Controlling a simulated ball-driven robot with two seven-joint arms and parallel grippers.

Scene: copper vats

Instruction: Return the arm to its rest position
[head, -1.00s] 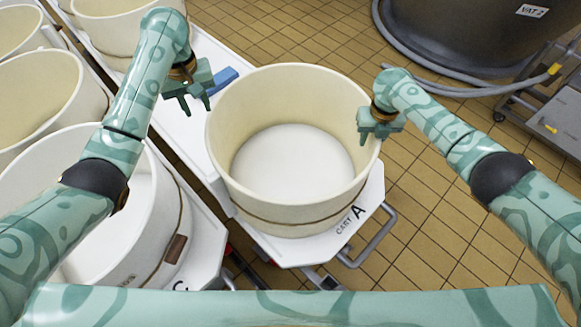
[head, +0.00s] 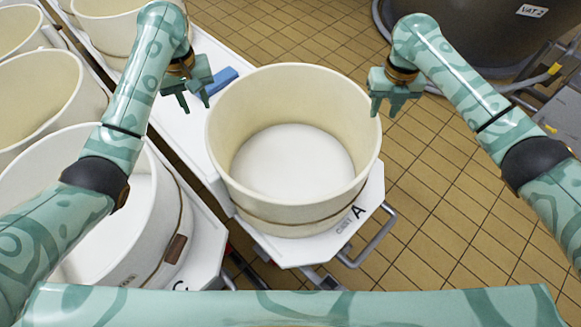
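My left gripper (head: 194,106) hangs above the white cart surface, left of the large cream tub (head: 292,218). Its fingers point down and are apart, with nothing between them. My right gripper (head: 384,112) is at the tub's right rim as seen in the head view, over or just outside it; I cannot tell the height gap. Its fingers are apart and empty. The tub stands upright on the white cart marked A (head: 352,222) and is empty inside.
A blue object (head: 222,80) lies on the white surface behind my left gripper. Several cream tubs, one of them nearest (head: 150,250), stand at the left. Tiled floor (head: 440,215) is clear at the right.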

